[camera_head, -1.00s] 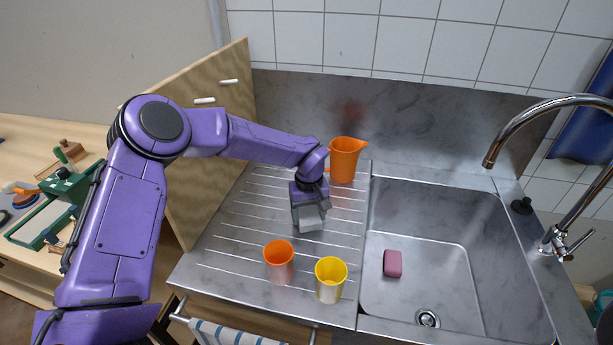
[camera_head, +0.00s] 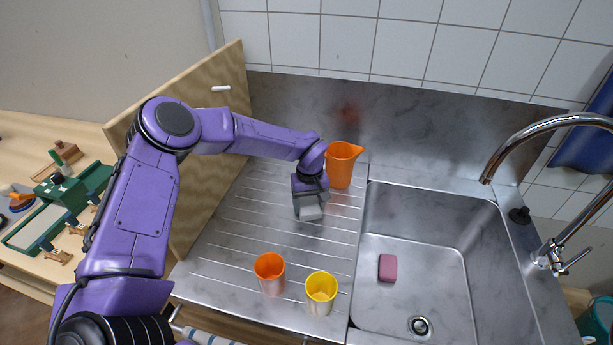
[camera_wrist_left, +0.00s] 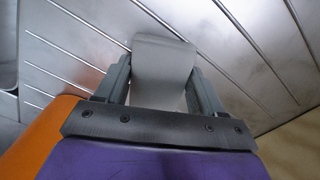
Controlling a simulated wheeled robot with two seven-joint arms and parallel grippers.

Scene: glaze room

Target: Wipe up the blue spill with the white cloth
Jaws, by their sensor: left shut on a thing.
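My left gripper (camera_head: 308,203) is over the ridged steel drainboard, in front of and slightly left of the orange pitcher. It is shut on a pale grey-white piece, which looks like the white cloth (camera_head: 312,213). In the left wrist view the cloth (camera_wrist_left: 163,65) sits between the two fingers of my left gripper (camera_wrist_left: 165,85), against the ridged steel. I cannot tell whether it touches the drainboard. No blue spill shows in either view; the arm and cloth hide part of the drainboard. My right gripper is not in view.
An orange pitcher (camera_head: 341,165) stands behind the gripper. An orange cup (camera_head: 270,274) and a yellow cup (camera_head: 321,292) stand at the drainboard's front. The sink (camera_head: 440,225), with a pink soap (camera_head: 388,268), is right. A wooden panel (camera_head: 190,150) borders the left. The mid-left drainboard is clear.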

